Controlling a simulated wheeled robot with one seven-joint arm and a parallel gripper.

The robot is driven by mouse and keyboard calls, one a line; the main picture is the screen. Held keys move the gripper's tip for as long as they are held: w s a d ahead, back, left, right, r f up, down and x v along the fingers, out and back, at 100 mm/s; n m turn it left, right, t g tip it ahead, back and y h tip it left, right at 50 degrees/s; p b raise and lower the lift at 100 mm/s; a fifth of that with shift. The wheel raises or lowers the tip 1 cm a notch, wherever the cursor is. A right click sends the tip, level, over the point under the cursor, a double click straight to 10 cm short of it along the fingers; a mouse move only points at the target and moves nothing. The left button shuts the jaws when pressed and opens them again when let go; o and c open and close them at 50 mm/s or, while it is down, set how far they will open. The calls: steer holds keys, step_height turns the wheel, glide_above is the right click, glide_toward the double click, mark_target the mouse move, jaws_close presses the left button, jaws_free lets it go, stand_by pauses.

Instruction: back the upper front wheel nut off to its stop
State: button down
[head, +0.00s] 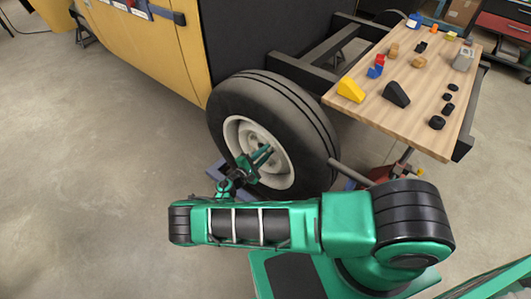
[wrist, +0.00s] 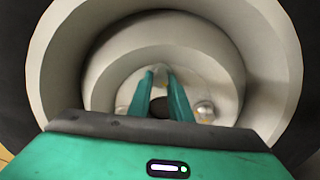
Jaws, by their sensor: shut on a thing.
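The front wheel (head: 300,120) has a black tyre and a pale rim (wrist: 60,60), and it stands mounted on the vehicle. My gripper (head: 267,152) reaches into the rim's hollow. In the wrist view its two green fingers (wrist: 161,74) are closed on the upper wheel nut (wrist: 160,77), at the top of the hub. Most of that nut is hidden between the fingertips. A second nut (wrist: 204,110) shows at the lower right of the hub, and part of another (wrist: 122,112) at the lower left. A dark centre hole (wrist: 160,106) lies between the fingers.
The rim wall surrounds my fingers closely. A wooden table (head: 425,120) with blocks, a yellow wedge (head: 350,89) and a dark wedge (head: 396,94) stands to the right. A yellow body panel (head: 150,40) is at the upper left. The floor at left (head: 90,180) is clear.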

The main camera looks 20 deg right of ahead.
steer(key=shift+f, duration=0.1)
stand_by(0.5)
steer(key=c, duration=1.6)
jaws_free()
steer(key=shift+s, duration=0.1)
steer(key=v, duration=1)
steer(key=shift+s+a, duration=0.2)
steer(key=shift+a, duration=0.2)
